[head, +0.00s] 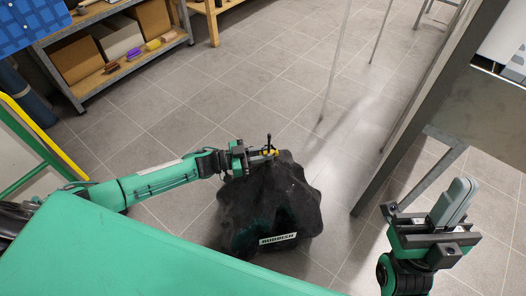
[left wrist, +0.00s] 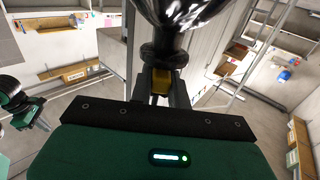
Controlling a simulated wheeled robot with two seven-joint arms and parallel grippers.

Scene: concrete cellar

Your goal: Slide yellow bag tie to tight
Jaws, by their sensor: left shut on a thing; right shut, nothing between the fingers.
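A black rubbish bag (head: 272,205) with a white "RUBBISH" label stands on the tiled floor in the head view. The yellow bag tie (head: 271,152) shows as a small yellow piece at the bag's top. My left gripper (head: 260,154) reaches it from the left and is shut on it. In the left wrist view the yellow tie (left wrist: 161,80) sits between the fingers, just below the dark gathered neck of the glossy bag (left wrist: 180,12). How tight the tie is cannot be told. My right gripper (head: 456,203) is shut and empty, at the right, away from the bag.
A shelf rack (head: 110,50) with cardboard boxes and small coloured items stands at the upper left. A grey metal frame and panel (head: 430,90) rise at the right, beside my right arm. Tiled floor (head: 265,75) is clear behind the bag, apart from thin poles.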

